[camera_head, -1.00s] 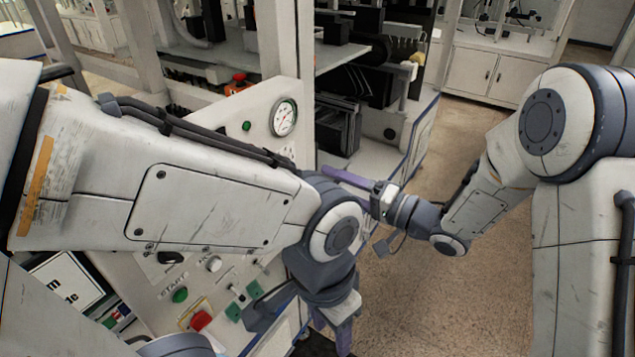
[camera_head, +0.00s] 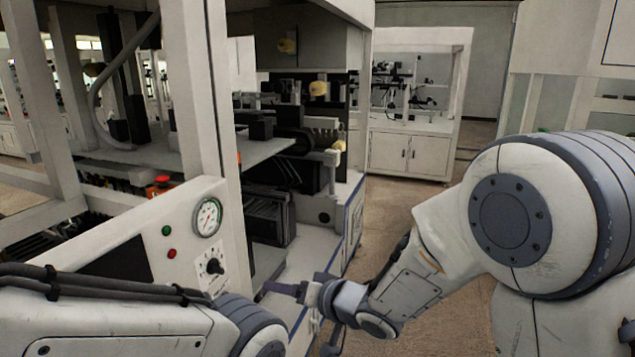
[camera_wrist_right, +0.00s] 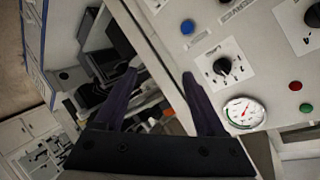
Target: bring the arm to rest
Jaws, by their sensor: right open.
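My right arm comes in from the right in the head view. Its gripper (camera_head: 282,289) is beside the white control panel, to the right of its dial. In the right wrist view the two dark purple fingers (camera_wrist_right: 164,88) stand apart with nothing between them. The machine's dark interior shows beyond them. My left arm crosses the lower left of the head view; its gripper is out of the picture.
The panel bears a pressure gauge (camera_head: 207,217), a rotary knob (camera_head: 213,265), a green light (camera_head: 166,230) and a red light (camera_head: 171,253). A red button (camera_head: 162,181) stands behind it. A white cabinet (camera_head: 411,152) is farther back. Open floor lies between machine and cabinet.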

